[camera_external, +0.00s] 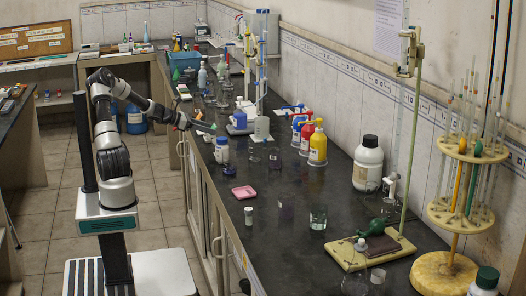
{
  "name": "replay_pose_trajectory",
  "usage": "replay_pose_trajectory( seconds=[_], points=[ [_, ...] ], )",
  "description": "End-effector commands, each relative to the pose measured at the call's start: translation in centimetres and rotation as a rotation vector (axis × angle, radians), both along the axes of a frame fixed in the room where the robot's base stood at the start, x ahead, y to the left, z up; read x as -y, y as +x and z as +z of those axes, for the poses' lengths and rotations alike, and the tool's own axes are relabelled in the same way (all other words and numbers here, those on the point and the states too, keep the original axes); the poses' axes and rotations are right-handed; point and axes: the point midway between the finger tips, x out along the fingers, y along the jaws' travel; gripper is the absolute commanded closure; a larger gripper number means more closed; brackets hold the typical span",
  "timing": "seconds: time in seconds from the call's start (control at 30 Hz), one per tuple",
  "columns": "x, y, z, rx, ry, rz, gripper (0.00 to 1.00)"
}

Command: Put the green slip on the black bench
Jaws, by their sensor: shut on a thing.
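The black bench (262,250) runs along the right wall, its dark top crowded with glassware and bottles. My gripper (198,125) reaches in from the left over the bench's front edge, near its middle length. It is shut on a small green thing (206,127), which I take to be the green slip. The slip sticks out past the fingertips to the right and appears to be above the bench top. Its exact height above the surface is hard to tell. The fingers are small and partly blurred.
A white bottle with a blue cap (221,150) stands just below and right of my gripper. A pink tray (244,192) lies nearer, with bare bench around it. Yellow (318,147) and red (306,135) bottles stand toward the wall. A burette stand (372,250) occupies the near end.

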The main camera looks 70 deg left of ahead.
Motion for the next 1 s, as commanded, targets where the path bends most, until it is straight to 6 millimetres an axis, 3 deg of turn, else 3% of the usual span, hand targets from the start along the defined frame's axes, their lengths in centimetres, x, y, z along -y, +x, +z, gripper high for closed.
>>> replay_pose_trajectory(
  seconds=[0.1,0.27,0.5,0.73,0.77,0.87,1.0],
  points=[
    [0.0,0.0,-2.2,0.002,-0.004,0.002,0.86],
    [0.0,0.0,-3.3,0.001,-0.001,0.000,0.86],
    [0.0,0.0,-6.5,0.001,-0.002,0.001,0.86],
    [0.0,0.0,-6.8,-0.002,0.002,0.000,0.86],
    [0.0,0.0,-6.8,-0.002,0.002,0.000,0.47],
    [0.0,0.0,-6.8,-0.002,0.001,0.001,0.31],
    [0.0,0.0,-6.7,-0.001,0.001,0.001,0.31]
  ],
)
